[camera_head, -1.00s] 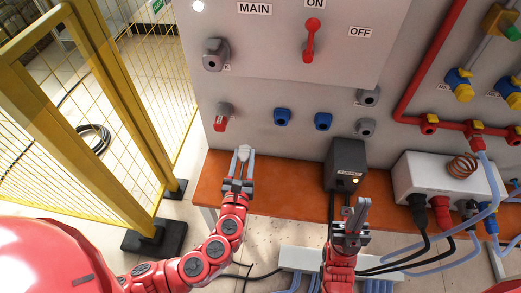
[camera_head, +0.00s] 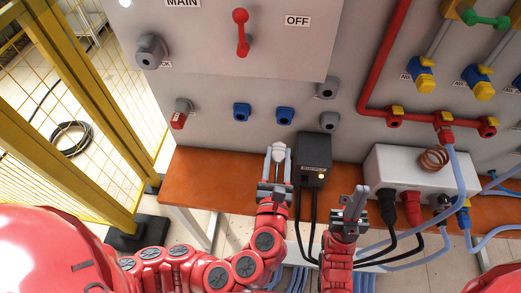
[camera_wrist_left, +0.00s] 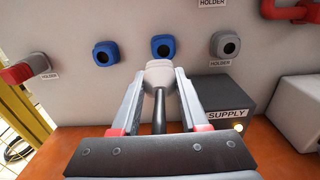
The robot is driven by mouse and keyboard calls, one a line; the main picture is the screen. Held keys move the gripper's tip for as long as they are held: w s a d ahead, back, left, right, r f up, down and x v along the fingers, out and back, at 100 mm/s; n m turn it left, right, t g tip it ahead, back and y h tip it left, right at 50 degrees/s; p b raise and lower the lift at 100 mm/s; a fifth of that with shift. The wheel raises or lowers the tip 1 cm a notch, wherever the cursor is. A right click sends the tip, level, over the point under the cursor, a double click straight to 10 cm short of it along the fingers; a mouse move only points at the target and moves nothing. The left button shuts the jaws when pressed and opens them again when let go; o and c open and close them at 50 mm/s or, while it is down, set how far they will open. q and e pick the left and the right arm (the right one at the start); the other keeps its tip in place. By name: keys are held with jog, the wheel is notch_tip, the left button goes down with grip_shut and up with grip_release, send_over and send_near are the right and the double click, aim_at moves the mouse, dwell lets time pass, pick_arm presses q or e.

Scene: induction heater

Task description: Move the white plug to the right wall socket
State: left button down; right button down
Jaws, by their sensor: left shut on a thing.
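My left gripper (camera_head: 274,158) is shut on the white plug (camera_head: 278,152) and holds it out in front of the panel, below the right blue wall socket (camera_head: 285,116). In the left wrist view the white plug (camera_wrist_left: 159,73) sits between the fingertips, its dark cable running back between the fingers. There it appears just below the right blue socket (camera_wrist_left: 164,47), with a left blue socket (camera_wrist_left: 106,53) beside it. Whether the plug touches the wall is hard to tell. My right gripper (camera_head: 354,203) is over the bench front, its finger gap unclear.
A black supply box (camera_head: 312,158) stands on the orange bench (camera_head: 190,178), close to the right of my left gripper. Grey holders (camera_head: 328,88) are on the wall above it. A white box (camera_head: 400,165) with several cables is further right. A yellow fence (camera_head: 90,110) is left.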

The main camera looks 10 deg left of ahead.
pick_arm(q)
jog(key=shift+s+d+r, duration=0.15)
jog(key=shift+s+d, duration=0.05)
jog(key=shift+d, duration=0.2)
jog(key=shift+w+a+r, duration=0.1)
jog(key=shift+w+r, duration=0.05)
jog(key=shift+w, duration=0.3)
jog(key=w+p, duration=0.2)
jog(key=w, duration=0.4)
jog(key=shift+w, duration=0.3)
jog(key=shift+p, duration=0.35)
dwell(0.9)
jog(key=shift+w, duration=0.55)
dwell(0.4)
jog(key=shift+c, duration=1.7)
grip_release()
